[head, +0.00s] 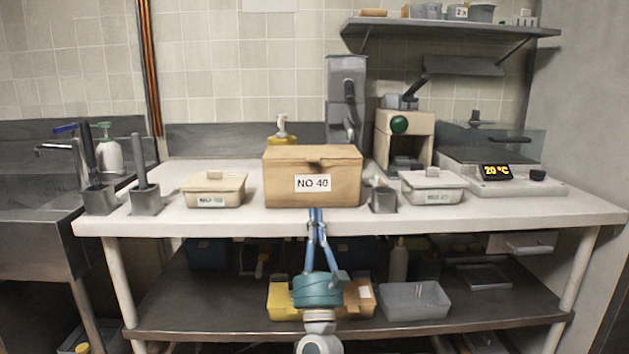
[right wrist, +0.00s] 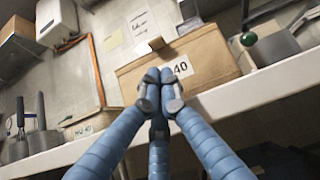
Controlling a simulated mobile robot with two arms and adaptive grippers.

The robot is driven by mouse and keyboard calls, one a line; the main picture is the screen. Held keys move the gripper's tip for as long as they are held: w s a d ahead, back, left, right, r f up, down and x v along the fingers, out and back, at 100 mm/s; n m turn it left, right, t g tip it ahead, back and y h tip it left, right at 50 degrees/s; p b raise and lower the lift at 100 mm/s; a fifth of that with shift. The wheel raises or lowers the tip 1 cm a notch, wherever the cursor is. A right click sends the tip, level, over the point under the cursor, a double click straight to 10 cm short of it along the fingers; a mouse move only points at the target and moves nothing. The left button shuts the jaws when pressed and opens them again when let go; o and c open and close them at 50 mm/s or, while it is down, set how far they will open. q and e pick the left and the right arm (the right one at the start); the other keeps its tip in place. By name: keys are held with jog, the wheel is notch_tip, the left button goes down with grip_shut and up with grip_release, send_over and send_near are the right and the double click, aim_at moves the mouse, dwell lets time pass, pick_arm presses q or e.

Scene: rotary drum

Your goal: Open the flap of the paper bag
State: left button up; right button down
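The paper bag (head: 285,185) is a brown, box-shaped bag labelled "NO 40". It stands upright on the white counter near its front edge, and also shows in the right wrist view (right wrist: 205,60). Its top flap (head: 318,153) looks folded down, with a small tab at the middle of the front edge; the tab (right wrist: 157,43) also shows in the right wrist view. My right gripper (head: 316,212) points at the bag's lower front, just below the label. Its blue fingers meet at the tips (right wrist: 159,82), with nothing seen between them. Whether they touch the bag is unclear. My left gripper is not in view.
A lidded beige container (head: 213,188) stands left of the bag. A small grey holder (head: 383,200) and another lidded container (head: 432,187) stand to its right. A yellow pump bottle (head: 282,133) is behind it. The counter's front edge (head: 260,222) lies below the bag.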

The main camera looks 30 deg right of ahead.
aim_at(315, 178)
jog(key=shift+m, duration=0.4)
jog(key=x, duration=1)
jog(key=shift+w+d+r, duration=0.1)
jog(key=shift+w+d, duration=0.15)
jog(key=shift+d, duration=0.15)
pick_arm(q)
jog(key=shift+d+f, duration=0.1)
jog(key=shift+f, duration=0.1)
